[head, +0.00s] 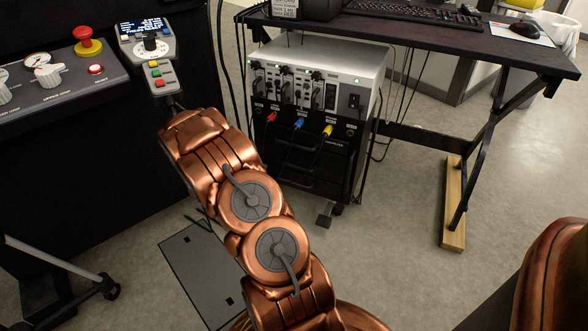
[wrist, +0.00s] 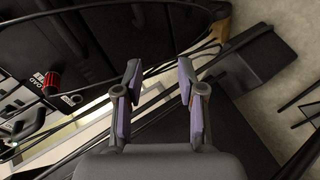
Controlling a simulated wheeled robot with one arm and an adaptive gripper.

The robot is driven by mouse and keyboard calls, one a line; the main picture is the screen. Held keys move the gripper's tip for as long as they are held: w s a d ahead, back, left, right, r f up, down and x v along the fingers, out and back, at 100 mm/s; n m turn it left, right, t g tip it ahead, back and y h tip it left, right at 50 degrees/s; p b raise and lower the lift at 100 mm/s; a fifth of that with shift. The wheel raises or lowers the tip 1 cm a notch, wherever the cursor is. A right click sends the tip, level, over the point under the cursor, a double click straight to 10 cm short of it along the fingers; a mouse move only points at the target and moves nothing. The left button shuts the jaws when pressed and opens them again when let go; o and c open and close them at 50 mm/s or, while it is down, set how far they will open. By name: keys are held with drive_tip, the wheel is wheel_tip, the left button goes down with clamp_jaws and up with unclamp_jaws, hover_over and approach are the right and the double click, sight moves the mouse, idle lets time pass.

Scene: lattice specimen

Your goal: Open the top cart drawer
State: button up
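A black cart (head: 348,178) stands under the desk in the head view, with a silver instrument box (head: 330,70) on top. The drawer fronts look shut, but the lower left front is hidden by my arm. My gripper (wrist: 157,97) shows in the wrist view, with two purple-padded fingers apart and nothing between them. In the head view my gripper is hidden behind my copper arm. The wrist view shows dark panels, cables and a red knob (wrist: 51,82); I cannot make out the cart's drawer there.
A black desk (head: 440,32) with a keyboard (head: 415,12) stands over the cart. Red, blue and yellow plugs (head: 299,124) trail cables down the cart front. A control console (head: 60,85) with a red button (head: 88,43) stands left. Open floor (head: 400,235) lies right of the cart.

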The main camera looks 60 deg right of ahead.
sight(294, 166)
drive_tip(key=shift+s+d+f+n+g+h+b, duration=0.25)
drive_tip(key=shift+s+d+f+h+b, duration=0.6)
drive_tip(key=shift+d, duration=1.4)
drive_tip(key=shift+s+d+f+n+g+h+b, duration=0.1)
drive_tip(key=shift+s+d+f+g+h+b, duration=0.35)
drive_tip(key=shift+s+d, duration=1.25)
drive_tip(key=shift+s+d+f+n+g+h+b, duration=0.15)
drive_tip(key=shift+s+d+f+g+h+b, duration=0.35)
drive_tip(key=shift+d, duration=2.3)
drive_tip(key=shift+w, duration=0.1)
drive_tip(key=shift+f, duration=0.1)
clamp_jaws()
